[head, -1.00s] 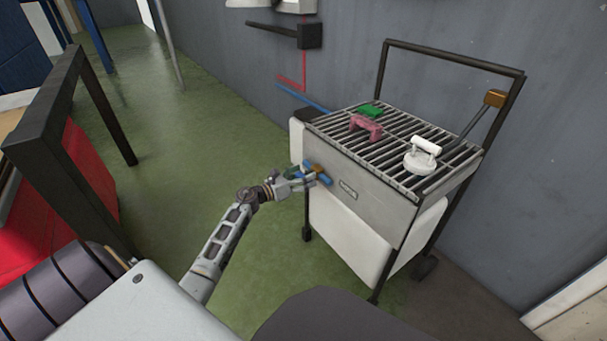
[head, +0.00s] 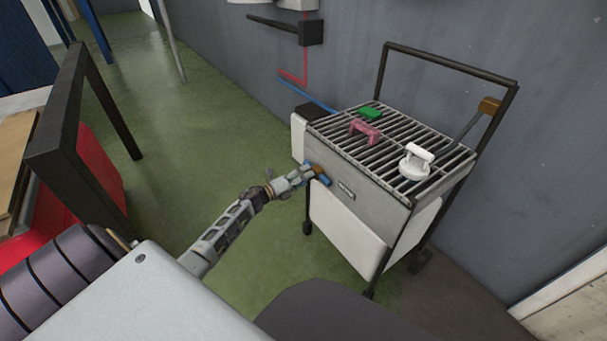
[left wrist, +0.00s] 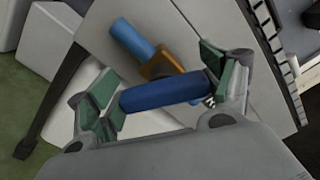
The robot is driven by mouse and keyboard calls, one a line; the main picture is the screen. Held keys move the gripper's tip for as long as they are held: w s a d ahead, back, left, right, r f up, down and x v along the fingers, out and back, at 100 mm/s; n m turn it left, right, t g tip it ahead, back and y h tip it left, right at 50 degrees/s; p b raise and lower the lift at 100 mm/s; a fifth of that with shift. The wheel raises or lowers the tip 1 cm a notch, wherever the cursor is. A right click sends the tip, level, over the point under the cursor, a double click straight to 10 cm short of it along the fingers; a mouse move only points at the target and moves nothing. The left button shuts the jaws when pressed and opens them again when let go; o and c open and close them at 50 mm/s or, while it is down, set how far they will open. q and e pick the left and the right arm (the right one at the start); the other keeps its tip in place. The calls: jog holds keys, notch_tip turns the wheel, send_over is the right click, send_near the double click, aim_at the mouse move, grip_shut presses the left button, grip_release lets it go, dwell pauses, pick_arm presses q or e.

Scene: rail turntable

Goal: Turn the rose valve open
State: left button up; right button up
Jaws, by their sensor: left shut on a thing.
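A rose-pink bracket-shaped piece (head: 365,131) sits on the slatted top of the cart. I cannot tell whether it is a valve. A brown fitting (head: 320,170) with blue parts is on the cart's near side, by its left end. In the left wrist view, the brown block (left wrist: 160,67) has a blue stub (left wrist: 132,39) behind it and a dark blue bar (left wrist: 165,93) in front. My left gripper (head: 306,173) is at this fitting. Its green-padded fingers (left wrist: 166,90) are shut on the dark blue bar, one at each end. My right gripper is not in view.
The cart (head: 347,189) stands by the grey wall, with a green piece (head: 370,114) and a white round-based handle (head: 416,162) on top. A black frame (head: 62,115) and a red surface (head: 98,170) are at left. Green floor is clear between.

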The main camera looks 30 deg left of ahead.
pick_arm(q)
jog(key=shift+n+p, duration=0.3)
jog(key=shift+n, duration=0.3)
jog(key=shift+a+f+n+p, duration=0.15)
jog(key=shift+n+p, duration=0.45)
jog(key=shift+n, duration=0.55)
jog(key=shift+d+f+n+p, duration=0.1)
jog(key=shift+n+p, duration=0.5)
jog(key=shift+n, duration=0.55)
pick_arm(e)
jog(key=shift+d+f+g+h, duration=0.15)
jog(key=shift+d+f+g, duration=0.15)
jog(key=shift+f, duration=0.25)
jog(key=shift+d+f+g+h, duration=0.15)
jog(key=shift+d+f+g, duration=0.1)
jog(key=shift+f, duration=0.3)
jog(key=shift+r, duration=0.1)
pick_arm(q)
jog(key=o, duration=1)
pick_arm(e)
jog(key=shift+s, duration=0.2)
pick_arm(q)
jog(key=shift+a, duration=0.1)
